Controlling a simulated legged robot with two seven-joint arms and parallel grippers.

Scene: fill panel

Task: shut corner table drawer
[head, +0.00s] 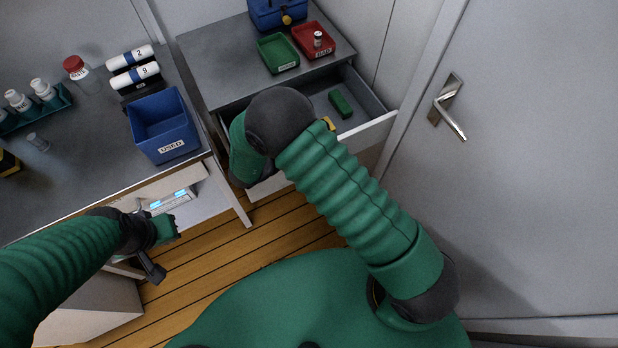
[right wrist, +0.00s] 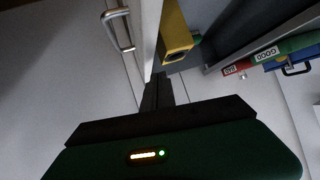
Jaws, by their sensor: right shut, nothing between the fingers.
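The corner table (head: 215,62) has a grey top, and its white-fronted drawer (head: 374,124) stands open. A green block (head: 340,103) and a small yellow thing (head: 328,123) lie in the drawer. In the right wrist view, the yellow thing (right wrist: 175,38) shows beside the drawer's front edge and a metal bar handle (right wrist: 119,30). My right gripper (right wrist: 159,82) is shut and empty, close to the front edge; contact cannot be told. My right arm hides it and part of the drawer in the head view. My left gripper (head: 162,250) is low by the left bench, apart from the drawer.
On the corner table are a green bin (head: 278,54), a red bin (head: 323,40) and a blue box (head: 276,14). A blue USED bin (head: 163,128) sits on the left bench (head: 75,180). A door with a lever handle (head: 449,106) stands close on the right.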

